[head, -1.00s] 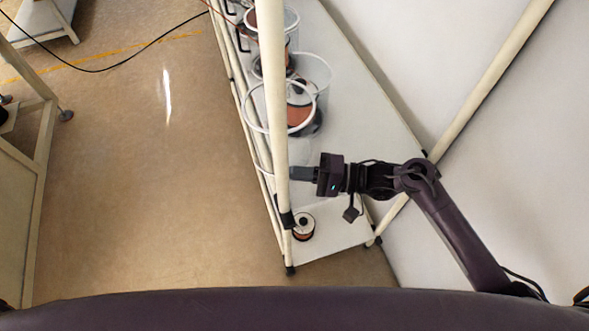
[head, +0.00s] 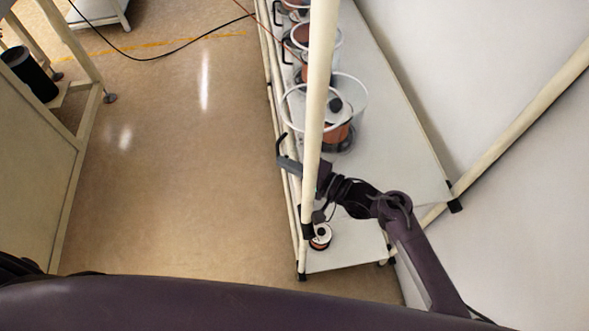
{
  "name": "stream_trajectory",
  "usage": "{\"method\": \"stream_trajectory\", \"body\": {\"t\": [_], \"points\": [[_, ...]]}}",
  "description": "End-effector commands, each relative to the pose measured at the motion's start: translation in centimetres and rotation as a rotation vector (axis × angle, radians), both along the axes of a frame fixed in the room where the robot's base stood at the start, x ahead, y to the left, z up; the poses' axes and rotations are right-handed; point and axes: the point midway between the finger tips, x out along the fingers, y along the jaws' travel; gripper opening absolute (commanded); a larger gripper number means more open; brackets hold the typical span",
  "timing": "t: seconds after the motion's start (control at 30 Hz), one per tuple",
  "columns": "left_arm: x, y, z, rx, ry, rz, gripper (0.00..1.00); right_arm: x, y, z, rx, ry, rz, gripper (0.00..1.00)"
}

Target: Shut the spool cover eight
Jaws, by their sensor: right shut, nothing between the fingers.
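The nearest clear spool cover (head: 287,101), with a pale round rim, shows at the shelf's left edge, partly behind the post. It belongs to a clear bowl (head: 366,98) with an orange-brown spool (head: 337,133) inside. I cannot read a number on it, nor tell whether the cover is fully shut. A dark hooked handle (head: 280,143) stands at the shelf edge below the rim. My right gripper (head: 284,162) is shut and empty, just below this handle; I cannot tell whether they touch. The post hides part of the wrist. My left gripper is out of view.
An upright cream post (head: 318,80) crosses in front of the bowls. More bowls (head: 298,40) with dark handles line the shelf (head: 392,125) further back. The floor on the left (head: 170,190) is clear.

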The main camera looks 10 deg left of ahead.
Motion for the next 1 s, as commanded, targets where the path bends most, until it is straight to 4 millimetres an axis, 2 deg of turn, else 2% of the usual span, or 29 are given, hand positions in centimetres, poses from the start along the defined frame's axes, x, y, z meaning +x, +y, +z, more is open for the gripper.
{"method": "stream_trajectory", "body": {"t": [0.7, 0.83, 1.0], "points": [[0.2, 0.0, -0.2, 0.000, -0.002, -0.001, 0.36, 0.6, 0.3, 0.0, 0.000, 0.000, -0.001, 0.00], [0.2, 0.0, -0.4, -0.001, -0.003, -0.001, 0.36, 0.2, -0.9, -0.1, -0.001, 0.000, -0.002, 0.00], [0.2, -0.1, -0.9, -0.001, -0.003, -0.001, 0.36, -1.0, -3.6, -0.2, -0.002, 0.000, -0.001, 0.00]]}}
